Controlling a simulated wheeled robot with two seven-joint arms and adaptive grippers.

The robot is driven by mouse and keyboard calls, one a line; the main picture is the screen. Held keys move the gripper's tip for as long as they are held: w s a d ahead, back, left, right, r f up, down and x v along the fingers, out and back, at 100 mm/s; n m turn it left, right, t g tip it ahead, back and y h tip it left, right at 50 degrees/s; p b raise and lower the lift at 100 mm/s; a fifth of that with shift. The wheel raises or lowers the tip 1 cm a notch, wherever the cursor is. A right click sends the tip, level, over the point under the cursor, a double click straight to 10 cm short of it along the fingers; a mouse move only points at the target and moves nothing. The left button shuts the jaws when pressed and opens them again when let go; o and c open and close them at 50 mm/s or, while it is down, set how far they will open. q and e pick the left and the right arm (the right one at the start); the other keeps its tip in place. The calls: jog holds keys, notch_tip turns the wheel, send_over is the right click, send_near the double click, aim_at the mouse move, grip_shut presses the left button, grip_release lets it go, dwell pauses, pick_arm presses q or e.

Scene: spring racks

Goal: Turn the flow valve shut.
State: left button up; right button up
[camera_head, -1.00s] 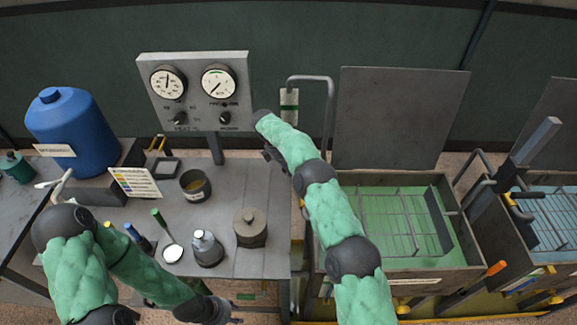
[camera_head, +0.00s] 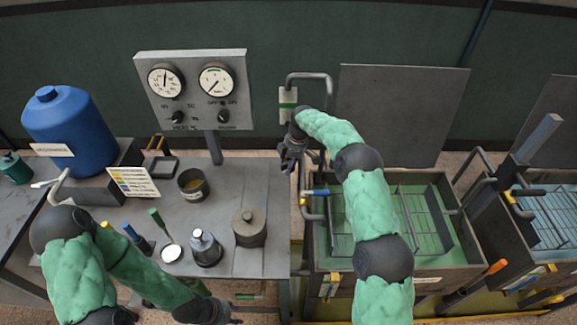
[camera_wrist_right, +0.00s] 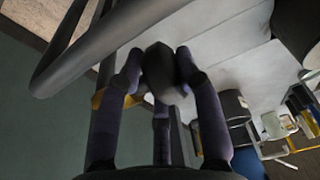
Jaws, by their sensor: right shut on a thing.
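The bent grey pipe (camera_head: 309,76) rises beside the left tank, with a white and green label (camera_head: 287,104) on it. My right gripper (camera_head: 288,166) hangs at this pipe, left of the tank. In the right wrist view its dark fingers (camera_wrist_right: 160,78) are shut around a dark, rounded handle (camera_wrist_right: 161,70), with the pipe (camera_wrist_right: 115,38) close by. This looks like the flow valve's handle; its body is mostly hidden by the fingers. My left gripper (camera_head: 222,311) is low at the table's front edge, its jaws too unclear to read.
A gauge panel (camera_head: 192,88) stands behind the table (camera_head: 262,180). A lidded pot (camera_head: 249,228), a flask (camera_head: 206,248) and a dark cup (camera_head: 193,184) stand on the table.

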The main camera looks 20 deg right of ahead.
jog(key=shift+w+d+r, duration=0.1)
jog(key=shift+w, duration=0.05)
jog(key=o, duration=0.8)
jog(key=shift+o, duration=0.6)
jog(key=v, duration=1.1)
jog(key=shift+d+r, duration=0.15)
jog(key=shift+r, duration=0.25)
